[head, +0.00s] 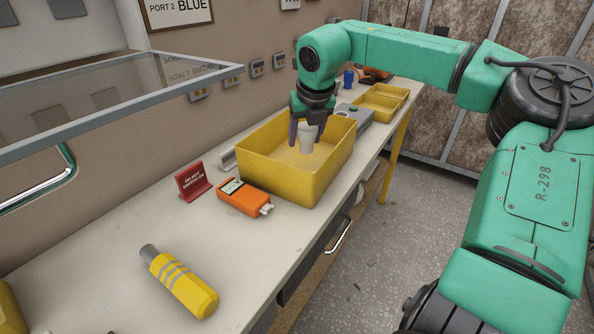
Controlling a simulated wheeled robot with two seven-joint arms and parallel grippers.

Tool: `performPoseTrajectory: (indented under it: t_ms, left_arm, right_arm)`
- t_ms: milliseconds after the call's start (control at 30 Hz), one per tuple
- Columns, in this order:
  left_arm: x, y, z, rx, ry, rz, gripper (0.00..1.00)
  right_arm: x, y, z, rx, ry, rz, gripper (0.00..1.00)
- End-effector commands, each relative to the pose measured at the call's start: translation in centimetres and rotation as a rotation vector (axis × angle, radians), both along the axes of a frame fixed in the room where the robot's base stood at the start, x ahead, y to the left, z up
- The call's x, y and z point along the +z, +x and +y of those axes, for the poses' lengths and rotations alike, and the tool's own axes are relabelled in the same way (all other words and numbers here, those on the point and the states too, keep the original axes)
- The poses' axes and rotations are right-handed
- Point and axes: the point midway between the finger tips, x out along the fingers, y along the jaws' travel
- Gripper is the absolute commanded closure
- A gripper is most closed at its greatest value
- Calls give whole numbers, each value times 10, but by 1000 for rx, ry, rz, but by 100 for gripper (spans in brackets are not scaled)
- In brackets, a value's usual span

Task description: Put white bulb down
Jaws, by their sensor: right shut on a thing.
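The white bulb (306,139) is held upright between the dark fingers of my right gripper (306,136). The gripper points down from the green right arm and is shut on the bulb. The bulb is over the inside of the large yellow bin (285,193), with the bin's walls around it in the picture. I cannot tell whether the bulb's lower end touches the bin floor. My left gripper is not in view.
An orange meter (243,198) and a red sign (192,181) stand left of the bin. A yellow flashlight-like tool (180,283) lies on the near counter. A glass panel (120,88) juts in at left.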

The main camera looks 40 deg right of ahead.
Motion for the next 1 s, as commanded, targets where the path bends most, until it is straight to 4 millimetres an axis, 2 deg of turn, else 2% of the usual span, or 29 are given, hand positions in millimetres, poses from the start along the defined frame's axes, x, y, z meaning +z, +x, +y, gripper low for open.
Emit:
performPoseTrajectory:
  t_ms: [33,133,333,667,700,767,800,1000]
  left_arm:
    - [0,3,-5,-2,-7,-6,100]
    - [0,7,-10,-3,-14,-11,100]
    - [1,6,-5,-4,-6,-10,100]
    - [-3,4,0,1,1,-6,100]
    - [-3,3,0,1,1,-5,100]
    - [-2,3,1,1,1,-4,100]
    - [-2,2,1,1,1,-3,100]
    - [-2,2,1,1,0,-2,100]
  right_arm:
    - [-13,0,1,1,2,3,100]
    - [-28,0,1,1,1,1,100]
    - [-63,0,1,-1,2,1,100]
    - [-70,0,0,-1,0,-2,100]
    - [-70,0,0,-1,0,-2,36]
    - [-69,0,0,-1,0,-1,13]
    - [-69,0,0,-1,0,-1,10]
    - [-69,0,0,-1,0,-1,10]
